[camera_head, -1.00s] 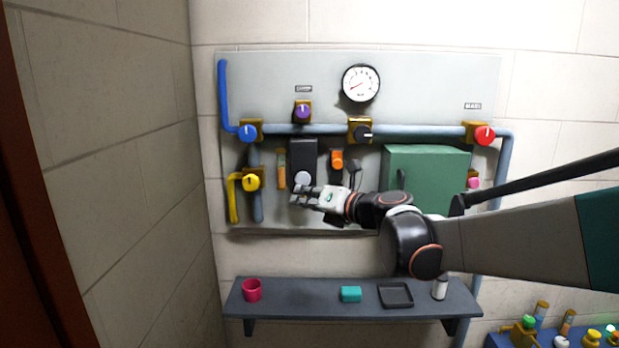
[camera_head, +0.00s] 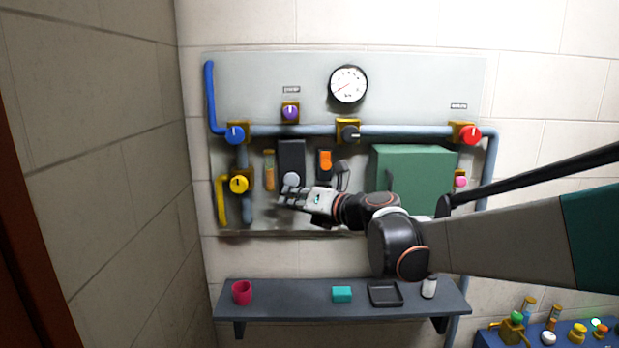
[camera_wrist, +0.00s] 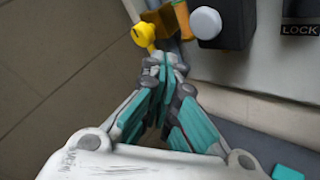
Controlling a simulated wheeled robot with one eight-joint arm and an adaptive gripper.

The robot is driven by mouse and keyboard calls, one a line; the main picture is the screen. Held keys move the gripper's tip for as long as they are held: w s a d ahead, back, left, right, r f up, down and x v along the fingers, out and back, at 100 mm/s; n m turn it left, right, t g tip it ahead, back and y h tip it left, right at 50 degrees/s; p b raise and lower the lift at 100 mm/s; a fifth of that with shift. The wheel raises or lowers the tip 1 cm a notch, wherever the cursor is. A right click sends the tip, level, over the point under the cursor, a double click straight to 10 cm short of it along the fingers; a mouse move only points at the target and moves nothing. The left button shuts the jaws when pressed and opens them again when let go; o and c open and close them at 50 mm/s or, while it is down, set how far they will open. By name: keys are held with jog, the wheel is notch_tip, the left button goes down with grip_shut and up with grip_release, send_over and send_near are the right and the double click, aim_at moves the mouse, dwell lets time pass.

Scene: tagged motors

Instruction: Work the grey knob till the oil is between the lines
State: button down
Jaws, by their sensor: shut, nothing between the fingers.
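The grey knob (camera_head: 291,179) is a pale round knob low on the front of a dark box on the wall panel. It also shows in the wrist view (camera_wrist: 205,23). The oil sight glass (camera_head: 269,171) is a narrow upright amber tube just left of that box; its lines and level are too small to read. In the wrist view only the lower part of the glass (camera_wrist: 184,18) shows. My gripper (camera_head: 281,198) is shut and empty, just below and left of the knob. In the wrist view its fingertips (camera_wrist: 165,62) meet, apart from the knob.
A yellow knob (camera_head: 239,184) is left of my fingers and an orange lever (camera_head: 325,161) is right of the dark box. A green cabinet (camera_head: 412,170) stands out further right. Below, a shelf (camera_head: 315,311) holds a red cup (camera_head: 242,292) and a teal block (camera_head: 342,294).

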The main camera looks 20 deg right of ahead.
aim_at(292, 179)
jog(key=s+a+f+m+t+h+b, duration=0.1)
jog(key=s+a+t+h+b, duration=0.1)
jog(key=s+h, duration=0.5)
jog(key=shift+s+a+m+t+h, duration=0.25)
jog(key=shift+a+m+t+h, duration=0.1)
jog(key=shift+h, duration=2.55)
jog(key=shift+w, duration=0.15)
jog(key=p+x, duration=0.1)
jog(key=x, duration=1.2)
jog(key=shift+w+d+p, duration=0.15)
jog(key=shift+w+p, duration=0.15)
jog(key=shift+w, duration=0.05)
jog(key=shift+w+f, duration=0.1)
jog(key=shift+w, duration=0.05)
